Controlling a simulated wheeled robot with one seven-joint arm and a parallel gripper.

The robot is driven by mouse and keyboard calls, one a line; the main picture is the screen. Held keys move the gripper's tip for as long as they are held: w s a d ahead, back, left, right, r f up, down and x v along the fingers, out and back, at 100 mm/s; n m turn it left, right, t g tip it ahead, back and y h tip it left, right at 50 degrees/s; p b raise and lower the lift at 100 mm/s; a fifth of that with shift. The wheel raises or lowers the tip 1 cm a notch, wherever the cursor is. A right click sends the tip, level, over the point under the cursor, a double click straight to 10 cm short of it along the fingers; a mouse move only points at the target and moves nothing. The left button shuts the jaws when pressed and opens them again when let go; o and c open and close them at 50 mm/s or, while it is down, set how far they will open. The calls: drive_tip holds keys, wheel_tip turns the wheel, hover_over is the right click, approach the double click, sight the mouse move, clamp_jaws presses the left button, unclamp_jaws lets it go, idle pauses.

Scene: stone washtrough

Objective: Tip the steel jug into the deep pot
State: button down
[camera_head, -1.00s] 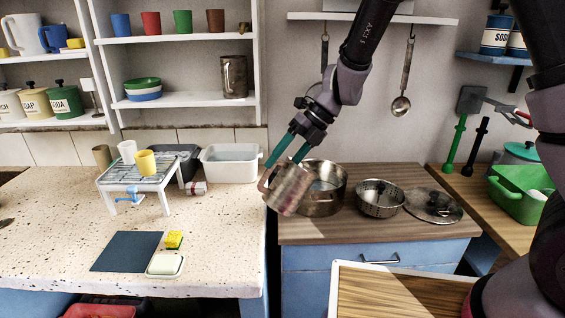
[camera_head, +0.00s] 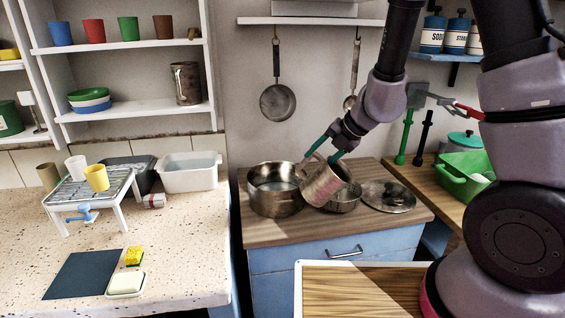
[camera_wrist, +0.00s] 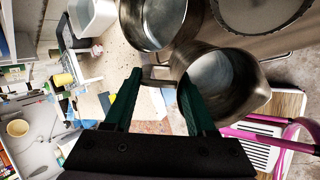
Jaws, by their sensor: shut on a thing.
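The steel jug (camera_head: 327,184) hangs tilted in my gripper (camera_head: 321,158), just right of the deep pot and in front of the colander. My gripper is shut on the jug's handle, which shows between the green fingers (camera_wrist: 160,80) in the wrist view. The jug's open mouth (camera_wrist: 238,95) faces the wrist camera, with a pale grey surface inside. The deep pot (camera_head: 275,207) stands upright on the wooden counter, and it also shows at the top of the wrist view (camera_wrist: 148,40). The jug overlaps the pot's right edge in the head view; I cannot tell if they touch.
The colander (camera_head: 346,205) is partly hidden behind the jug, with a lid (camera_head: 388,197) to its right. A pan (camera_head: 278,103) hangs above the pot. The speckled counter (camera_head: 190,250) is left, across a gap. A green tub (camera_head: 463,178) stands right.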

drive_tip(key=w+d+m+t+h, duration=0.1)
drive_tip(key=w+d+m+h, duration=0.1)
drive_tip(key=w+d+m, duration=0.2)
drive_tip(key=w+d+f+m+t+h, duration=0.1)
drive_tip(key=w+d+m, duration=0.3)
drive_tip(key=d, duration=0.6)
drive_tip(key=w+d+f+m+t+h, duration=0.1)
drive_tip(key=w+d+m+t+h, duration=0.1)
drive_tip(key=d, duration=0.6)
drive_tip(key=w+m+h, duration=0.1)
drive_tip(key=w+m, duration=0.1)
drive_tip(key=shift+w+f+h, duration=0.25)
drive_tip(key=shift+w+h, duration=0.05)
drive_tip(key=shift+h, duration=0.1)
